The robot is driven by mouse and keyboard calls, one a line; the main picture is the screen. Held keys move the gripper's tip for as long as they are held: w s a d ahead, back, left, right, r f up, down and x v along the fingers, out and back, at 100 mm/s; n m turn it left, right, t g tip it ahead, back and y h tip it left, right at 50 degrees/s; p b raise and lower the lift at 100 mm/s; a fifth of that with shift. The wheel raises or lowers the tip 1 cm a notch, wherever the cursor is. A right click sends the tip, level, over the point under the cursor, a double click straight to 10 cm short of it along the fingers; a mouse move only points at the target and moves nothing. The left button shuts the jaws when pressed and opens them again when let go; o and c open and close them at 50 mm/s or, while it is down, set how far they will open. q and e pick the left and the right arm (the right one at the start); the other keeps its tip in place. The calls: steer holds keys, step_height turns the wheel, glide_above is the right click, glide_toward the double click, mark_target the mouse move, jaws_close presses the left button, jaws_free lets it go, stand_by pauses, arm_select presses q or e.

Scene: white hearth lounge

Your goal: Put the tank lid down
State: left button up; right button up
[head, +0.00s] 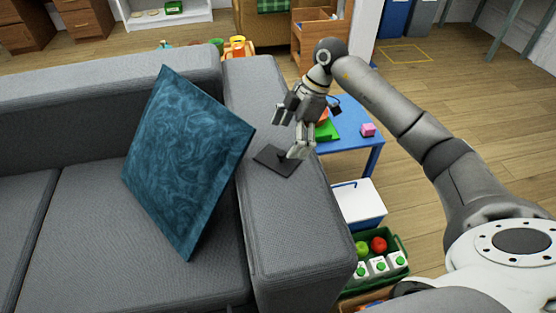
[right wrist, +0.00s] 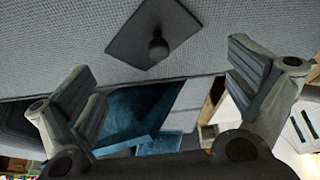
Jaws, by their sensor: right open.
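The tank lid is a dark, flat, square plate (head: 275,160) with a round knob. It lies on the top of the grey sofa's armrest (head: 290,220). In the right wrist view the lid (right wrist: 135,36) lies flat on the grey fabric, its knob facing the camera. My right gripper (head: 288,132) is over the armrest by the lid, and one finger covers part of the lid in the head view. In the right wrist view its fingers (right wrist: 168,82) are wide apart with nothing between them, and the knob is clear of both. My left gripper is not in view.
A blue cushion (head: 185,160) leans on the sofa left of the armrest. A blue table (head: 350,140) with a pink block (head: 368,130) stands to the right.

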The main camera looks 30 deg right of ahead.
mark_target(281, 152)
steer(key=shift+b+x, duration=0.5)
steer(key=shift+x, duration=2.5)
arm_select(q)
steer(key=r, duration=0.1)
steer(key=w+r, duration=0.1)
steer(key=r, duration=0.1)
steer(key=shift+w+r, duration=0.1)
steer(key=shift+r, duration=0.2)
arm_select(e)
steer(key=shift+w, duration=0.1)
steer(key=shift+c, duration=0.4)
